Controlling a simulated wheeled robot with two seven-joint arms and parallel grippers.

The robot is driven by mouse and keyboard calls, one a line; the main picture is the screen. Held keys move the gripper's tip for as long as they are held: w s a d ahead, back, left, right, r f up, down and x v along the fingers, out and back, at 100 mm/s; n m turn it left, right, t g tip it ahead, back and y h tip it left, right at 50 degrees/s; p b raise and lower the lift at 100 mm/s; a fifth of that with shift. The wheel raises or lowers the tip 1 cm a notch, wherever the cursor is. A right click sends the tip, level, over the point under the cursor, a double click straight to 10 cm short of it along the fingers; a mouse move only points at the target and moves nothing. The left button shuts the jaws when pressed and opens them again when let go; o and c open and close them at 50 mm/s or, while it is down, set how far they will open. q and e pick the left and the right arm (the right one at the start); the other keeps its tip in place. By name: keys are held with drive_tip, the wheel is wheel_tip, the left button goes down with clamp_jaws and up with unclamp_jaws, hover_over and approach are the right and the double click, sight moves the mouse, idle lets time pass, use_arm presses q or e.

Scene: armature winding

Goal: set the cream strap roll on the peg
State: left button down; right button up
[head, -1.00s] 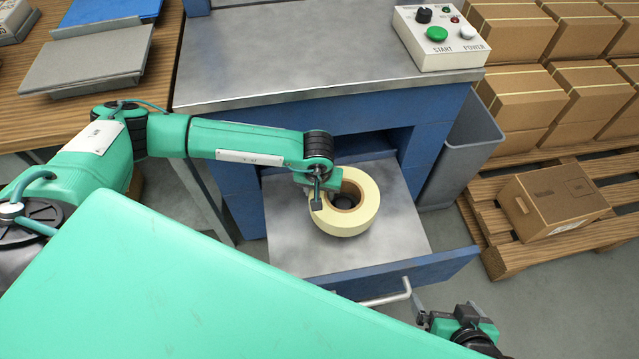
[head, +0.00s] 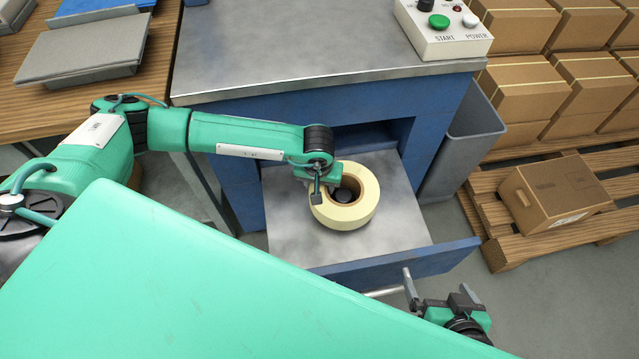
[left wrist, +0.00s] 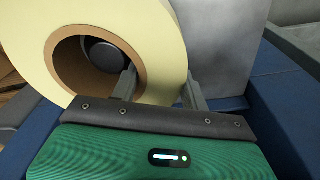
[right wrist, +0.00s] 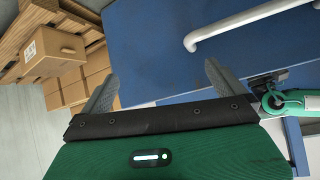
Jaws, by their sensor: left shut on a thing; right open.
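The cream strap roll (head: 352,216) is a thick ring with a brown core, over the metal top of the pulled-out drawer. My left gripper (head: 318,193) is shut on its left wall, one finger inside the core, as the left wrist view (left wrist: 160,85) shows. The dark round peg (head: 343,195) shows inside the core; in the left wrist view its end (left wrist: 103,54) sits off-centre in the hole. How far down the roll is around the peg is hidden. My right gripper (head: 438,286) is open and empty by the drawer handle, in the right wrist view (right wrist: 162,85) too.
The drawer (head: 290,240) has a blue front and a metal handle (right wrist: 250,22). The blue bench with a control box (head: 450,45) stands behind. A grey bin (head: 462,140) and a pallet with cartons (head: 550,195) are on the right.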

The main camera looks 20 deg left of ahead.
drive_tip(key=shift+w+a+f, duration=0.1)
drive_tip(key=shift+a+f, duration=0.05)
drive_tip(key=shift+a, duration=0.15)
use_arm(q)
drive_tip(key=c, duration=1.2)
unclamp_jaws()
drive_tip(key=shift+f, duration=0.15)
drive_tip(key=o, duration=0.5)
drive_tip(key=shift+d, duration=0.1)
use_arm(e)
drive_tip(key=shift+r, duration=0.2)
